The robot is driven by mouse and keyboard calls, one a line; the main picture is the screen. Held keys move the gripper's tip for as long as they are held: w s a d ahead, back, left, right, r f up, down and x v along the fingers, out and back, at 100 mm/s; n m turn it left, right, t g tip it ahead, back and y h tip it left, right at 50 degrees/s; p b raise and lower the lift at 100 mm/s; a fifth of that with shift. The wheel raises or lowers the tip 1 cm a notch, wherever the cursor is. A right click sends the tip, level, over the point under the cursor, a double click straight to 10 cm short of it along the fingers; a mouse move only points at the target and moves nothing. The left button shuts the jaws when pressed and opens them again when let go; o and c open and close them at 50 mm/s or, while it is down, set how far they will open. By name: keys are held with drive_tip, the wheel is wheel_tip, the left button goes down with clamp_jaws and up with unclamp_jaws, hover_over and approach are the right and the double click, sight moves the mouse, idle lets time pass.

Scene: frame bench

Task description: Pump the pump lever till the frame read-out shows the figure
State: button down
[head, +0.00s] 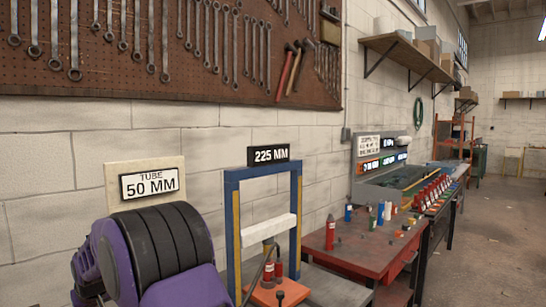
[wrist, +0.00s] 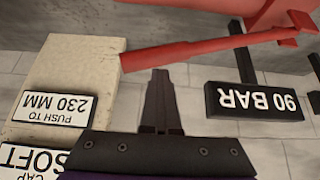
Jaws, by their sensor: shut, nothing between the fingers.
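In the wrist view, which looks upside down, a red lever (wrist: 195,50) runs from left of centre up to the right. My gripper (wrist: 160,73) is shut and empty. Its black fingertips end at or just below the lever's edge; I cannot tell whether they touch it. In the head view, the frame read-out (head: 269,154) shows 225 MM on top of the blue frame (head: 232,235). A white crossbeam (head: 268,229) spans the frame above a red cylinder (head: 278,270) on an orange base (head: 266,293). My gripper is hidden in the head view.
A plate (wrist: 57,107) reads PUSH TO 230 MM. A black read-out (wrist: 258,101) shows 90 BAR. A red bench (head: 345,240) with bottles stands right of the frame. Open floor (head: 490,240) lies at the far right.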

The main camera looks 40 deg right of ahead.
drive_tip(key=shift+d+f, duration=0.1)
wheel_tip(320, 180, down, 9)
drive_tip(key=b, duration=0.5)
drive_tip(key=shift+s, duration=0.1)
wheel_tip(320, 180, up, 9)
drive_tip(key=p, duration=0.5)
idle(0.7)
wheel_tip(320, 180, down, 6)
drive_tip(key=b, duration=0.4)
wheel_tip(320, 180, down, 3)
drive_tip(key=shift+r+b, duration=0.1)
drive_tip(key=shift+b, duration=0.55)
drive_tip(key=shift+r+p, duration=2.65)
drive_tip(key=shift+r, duration=1.75)
